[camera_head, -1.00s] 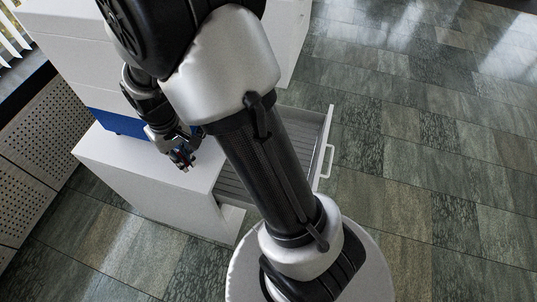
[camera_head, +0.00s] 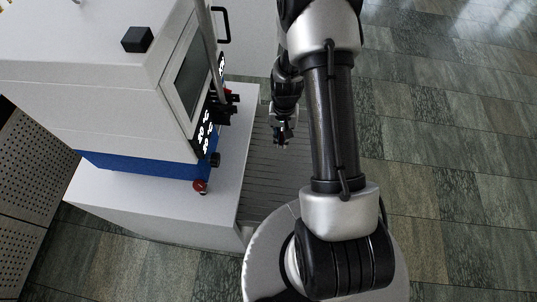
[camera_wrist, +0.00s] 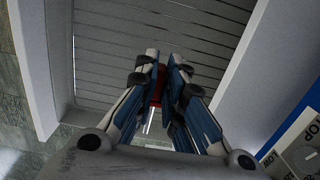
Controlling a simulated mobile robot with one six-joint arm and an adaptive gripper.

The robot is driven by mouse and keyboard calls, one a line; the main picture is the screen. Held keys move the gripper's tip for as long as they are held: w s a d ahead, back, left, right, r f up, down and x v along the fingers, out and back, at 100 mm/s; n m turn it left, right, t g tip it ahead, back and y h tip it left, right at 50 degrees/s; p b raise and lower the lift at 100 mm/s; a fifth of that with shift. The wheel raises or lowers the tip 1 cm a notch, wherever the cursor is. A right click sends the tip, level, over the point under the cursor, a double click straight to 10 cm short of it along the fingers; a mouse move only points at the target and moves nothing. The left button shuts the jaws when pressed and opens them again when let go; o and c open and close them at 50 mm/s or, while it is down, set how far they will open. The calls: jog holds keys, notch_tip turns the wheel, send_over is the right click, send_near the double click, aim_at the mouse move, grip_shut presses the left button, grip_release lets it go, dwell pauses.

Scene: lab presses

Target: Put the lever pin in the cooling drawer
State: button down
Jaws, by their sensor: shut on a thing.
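My gripper (camera_head: 282,145) points down over the open cooling drawer (camera_head: 262,178); its fingers also show in the wrist view (camera_wrist: 163,72). The fingers are shut on the lever pin (camera_wrist: 157,85), of which a red part and a thin silvery rod show between them. The rest of the pin is hidden by the fingers. The drawer has a grey slatted floor and pale walls, and its floor fills the upper wrist view (camera_wrist: 150,30). The pin is above the floor; the exact height cannot be told.
A white and blue press (camera_head: 120,85) with a dark window stands on a white cabinet (camera_head: 150,215) left of the drawer. A red knob (camera_head: 200,187) sits at its lower front corner. Tiled floor (camera_head: 450,150) is clear on the right.

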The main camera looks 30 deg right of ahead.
aim_at(280, 169)
jog(key=f+b, duration=0.5)
jog(key=f, duration=1.5)
jog(key=shift+s, duration=0.2)
jog(key=shift+f+b, duration=0.25)
jog(key=shift+b, duration=0.2)
jog(key=c, duration=1.7)
grip_release()
jog(key=shift+r, duration=0.1)
